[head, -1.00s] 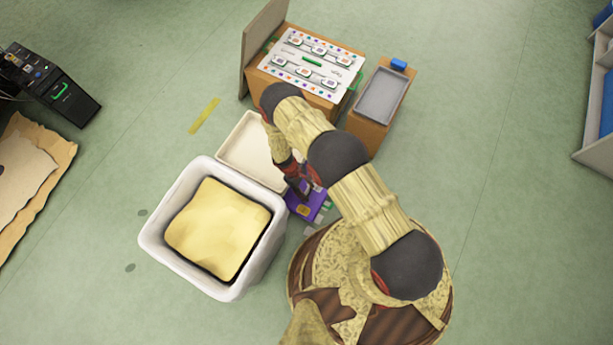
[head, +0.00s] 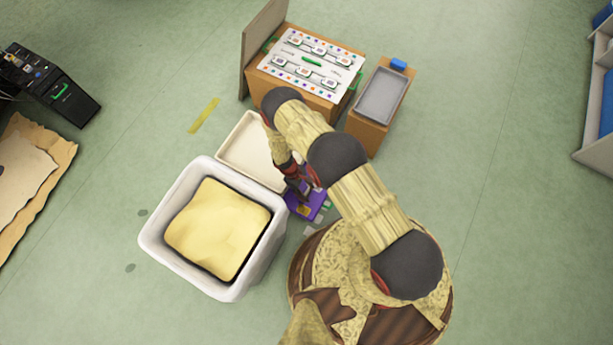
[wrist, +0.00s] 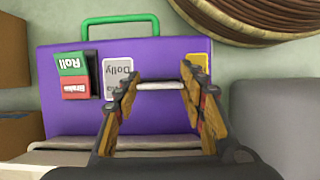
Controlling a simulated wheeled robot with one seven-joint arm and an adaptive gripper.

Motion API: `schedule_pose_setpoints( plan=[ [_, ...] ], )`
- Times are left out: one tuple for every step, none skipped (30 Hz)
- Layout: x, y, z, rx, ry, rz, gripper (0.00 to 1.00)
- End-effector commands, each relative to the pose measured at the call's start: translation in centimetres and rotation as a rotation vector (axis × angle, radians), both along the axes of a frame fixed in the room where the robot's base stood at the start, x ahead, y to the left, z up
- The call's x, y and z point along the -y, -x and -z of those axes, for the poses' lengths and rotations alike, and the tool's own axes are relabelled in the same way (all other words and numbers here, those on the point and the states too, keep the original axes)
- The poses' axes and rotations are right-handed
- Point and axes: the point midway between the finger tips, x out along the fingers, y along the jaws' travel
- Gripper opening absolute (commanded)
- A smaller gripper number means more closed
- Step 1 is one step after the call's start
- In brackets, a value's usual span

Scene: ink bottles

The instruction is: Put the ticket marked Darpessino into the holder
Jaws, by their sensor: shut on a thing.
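My gripper (wrist: 160,88) is shut on a thin pale ticket (wrist: 160,86), seen nearly edge-on between the fingertips; no writing on it can be read. It is in front of a purple case (wrist: 150,125) with a green handle (wrist: 120,22). A grey card marked Dolly (wrist: 117,72) is left of the fingers. A yellow card (wrist: 197,66) is partly hidden behind the right finger. In the head view my gripper (head: 303,188) is over the purple case (head: 318,207). I see no readable Darpessino label.
A white bin with yellow contents (head: 150,240) and a shallow cream tray (head: 230,152) stand left of the case. A wooden box with a printed top (head: 355,62) and a grey tray on a brown stand (head: 382,100) are at the back. Open floor lies right.

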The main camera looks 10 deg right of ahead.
Motion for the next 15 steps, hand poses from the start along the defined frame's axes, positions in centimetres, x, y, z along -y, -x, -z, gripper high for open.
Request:
schedule_pose_setpoints(
  plan=[
    [-0.01, -0.02, 0.02, 0.0, 0.0, 0.0, 0.28],
    [-0.01, -0.02, 0.02, 0.0, 0.0, 0.0, 0.28],
    [-0.01, -0.02, 0.02, 0.0, 0.0, 0.0, 0.28],
    [-0.01, -0.02, 0.01, 0.0, 0.0, 0.0, 0.28],
    [-0.01, -0.02, 0.01, 0.0, 0.0, 0.0, 0.28],
    [-0.01, -0.02, 0.01, 0.0, 0.0, 0.0, 0.28],
    [-0.02, -0.02, 0.01, 0.0, 0.0, 0.0, 0.28],
    [-0.02, -0.02, 0.01, 0.0, 0.0, 0.0, 0.28],
    [-0.02, -0.02, 0.01, 0.0, 0.0, 0.0, 0.28],
    [-0.01, -0.04, 0.0, 0.0, 0.0, 0.0, 0.42],
    [-0.01, -0.04, 0.0, 0.0, 0.0, 0.0, 0.44],
    [-0.01, -0.04, 0.0, 0.0, 0.0, 0.0, 0.46],
    [-0.02, -0.04, 0.01, 0.001, -0.001, 0.0, 0.48],
    [-0.02, -0.04, 0.01, 0.001, -0.001, 0.0, 0.5],
    [-0.02, -0.04, 0.01, 0.001, -0.001, 0.0, 0.52]
  ],
)
